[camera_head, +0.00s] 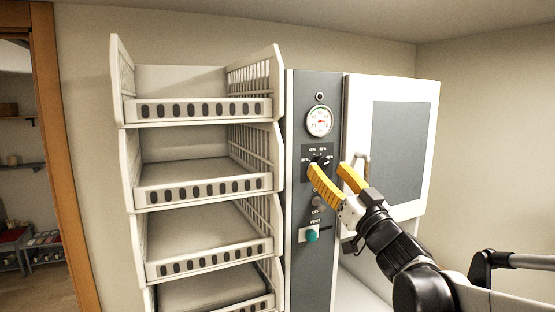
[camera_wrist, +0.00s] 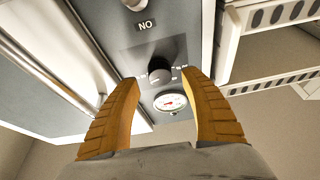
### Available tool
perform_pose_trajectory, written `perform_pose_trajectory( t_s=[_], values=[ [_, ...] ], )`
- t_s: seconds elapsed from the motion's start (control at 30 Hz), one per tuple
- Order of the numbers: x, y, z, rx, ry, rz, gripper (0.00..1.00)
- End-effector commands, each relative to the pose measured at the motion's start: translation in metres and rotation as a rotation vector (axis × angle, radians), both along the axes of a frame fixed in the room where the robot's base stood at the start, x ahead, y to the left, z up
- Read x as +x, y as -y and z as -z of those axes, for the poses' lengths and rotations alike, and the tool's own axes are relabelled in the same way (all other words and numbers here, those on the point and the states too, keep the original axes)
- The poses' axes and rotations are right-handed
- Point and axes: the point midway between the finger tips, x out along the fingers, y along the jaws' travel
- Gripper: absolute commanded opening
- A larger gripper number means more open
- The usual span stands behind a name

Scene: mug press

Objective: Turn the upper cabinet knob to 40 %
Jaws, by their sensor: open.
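The upper cabinet knob (camera_head: 323,161) is a black round knob on the grey control panel (camera_head: 302,262), below the dial gauge. In the head view my yellow fingers partly cover it, and the small percent marks around it are hard to read. In the wrist view the knob (camera_wrist: 160,72) shows between and beyond the fingertips, with a small clear gap on each side. I cannot tell its setting. My gripper (camera_head: 331,168) is open and empty in front of the knob; it also shows in the wrist view (camera_wrist: 160,80), with one finger on each side.
A round gauge (camera_head: 319,121) is above the knob. A grey lower knob (camera_head: 318,204) and a teal button (camera_head: 311,235) are below. The white cabinet door (camera_head: 405,135) with its handle (camera_head: 361,160) is at the right, close to my gripper. White tiered baskets (camera_head: 200,110) stand at the left.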

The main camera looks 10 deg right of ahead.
Motion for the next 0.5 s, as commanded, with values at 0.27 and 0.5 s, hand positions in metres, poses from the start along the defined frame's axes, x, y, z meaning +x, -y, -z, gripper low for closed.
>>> perform_pose_trajectory(
  t_s=[0.27, 0.5],
  values=[
    [0.026, -0.008, -0.011, 0.0, 0.0, 0.001, 0.54],
    [0.027, -0.008, -0.012, -0.001, 0.0, 0.001, 0.54]
  ],
)
